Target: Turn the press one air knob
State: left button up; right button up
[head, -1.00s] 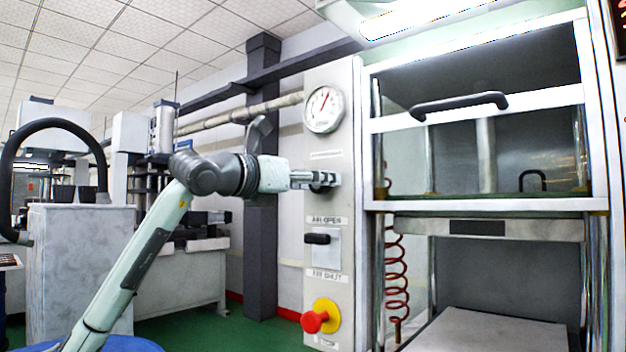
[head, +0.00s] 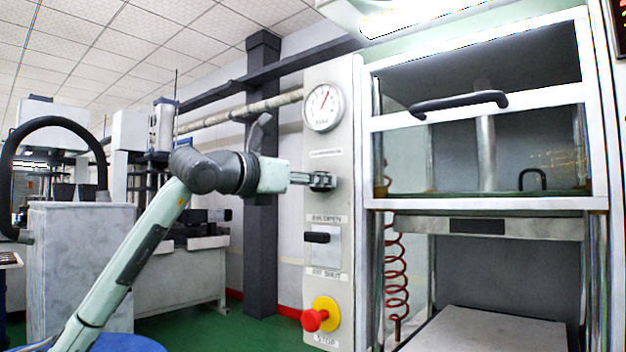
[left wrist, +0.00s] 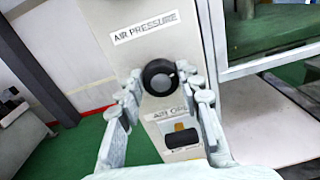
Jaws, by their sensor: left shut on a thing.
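The round black air knob (left wrist: 159,77) sits on the grey press panel (left wrist: 150,50), under the "AIR PRESSURE" label, in the left wrist view. My left gripper (left wrist: 160,80) has one finger on each side of it and is shut on it. In the head view my left gripper (head: 326,180) is at the panel (head: 345,100), below the pressure gauge (head: 323,107); the knob is mostly hidden there by the fingers. The panel looks tilted in the left wrist view. My right gripper is not in view.
Below the knob are a black air open/shut lever (head: 317,238) and a red stop button (head: 314,320) on a yellow base. The press frame with a black handle (head: 460,103) stands to the right. Left of the panel is a dark column (head: 262,200).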

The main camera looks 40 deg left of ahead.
pick_arm(q)
jog(key=shift+m, duration=2.1)
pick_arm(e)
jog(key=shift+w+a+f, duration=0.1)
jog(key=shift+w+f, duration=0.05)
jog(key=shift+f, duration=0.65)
pick_arm(q)
jog(key=o, duration=1.2)
jog(key=shift+c, duration=0.2)
jog(key=s+a, duration=0.1)
jog(key=s, duration=1.1)
